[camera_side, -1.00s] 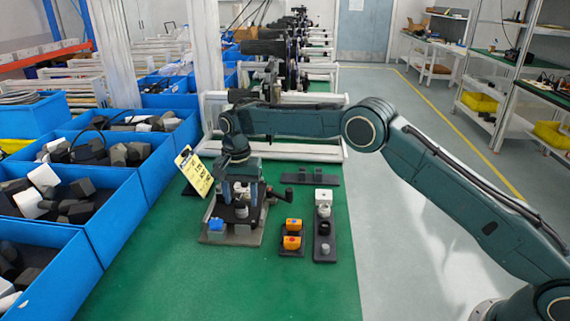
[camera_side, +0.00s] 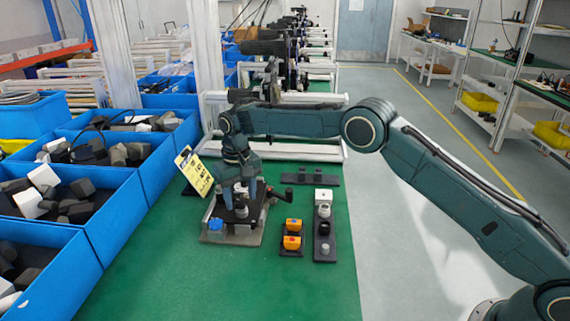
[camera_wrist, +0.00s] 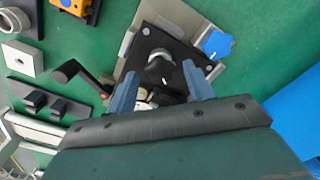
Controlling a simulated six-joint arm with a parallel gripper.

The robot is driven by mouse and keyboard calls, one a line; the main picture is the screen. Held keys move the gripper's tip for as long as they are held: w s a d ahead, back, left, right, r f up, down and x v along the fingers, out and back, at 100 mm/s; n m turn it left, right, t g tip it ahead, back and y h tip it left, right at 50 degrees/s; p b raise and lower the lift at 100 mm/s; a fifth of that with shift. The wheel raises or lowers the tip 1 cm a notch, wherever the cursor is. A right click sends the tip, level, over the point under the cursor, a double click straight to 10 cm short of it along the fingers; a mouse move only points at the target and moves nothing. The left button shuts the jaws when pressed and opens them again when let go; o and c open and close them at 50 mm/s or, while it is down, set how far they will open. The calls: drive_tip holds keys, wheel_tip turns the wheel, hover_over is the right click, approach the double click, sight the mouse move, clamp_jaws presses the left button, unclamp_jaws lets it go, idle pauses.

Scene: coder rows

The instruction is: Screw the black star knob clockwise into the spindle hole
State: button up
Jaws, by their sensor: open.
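The black star knob (camera_wrist: 160,70) sits on the dark top plate of the spindle fixture (camera_wrist: 181,52), beside a silvery round part. The spindle hole is hidden, and I cannot tell how deep the knob sits. My gripper (camera_wrist: 160,74) is open above the fixture, its two blue-grey fingers apart on either side of the knob, with no clear contact. In the side view my gripper (camera_side: 240,191) points down over the fixture (camera_side: 217,238), and the knob is hard to make out there.
A blue star knob (camera_wrist: 216,43) is at the fixture's corner. A black crank handle (camera_wrist: 69,71) sticks out from one side. Orange parts (camera_side: 292,225) and a dark holder (camera_side: 325,255) stand to the right. A yellow sign (camera_side: 195,172) and blue bins (camera_side: 110,205) are on the left.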

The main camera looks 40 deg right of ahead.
drive_tip(key=shift+n, duration=1.8)
clamp_jaws()
drive_tip(key=m, duration=0.4)
drive_tip(key=shift+m, duration=0.3)
drive_tip(key=m, duration=0.4)
drive_tip(key=shift+d, duration=0.1)
drive_tip(key=shift+m, duration=2.1)
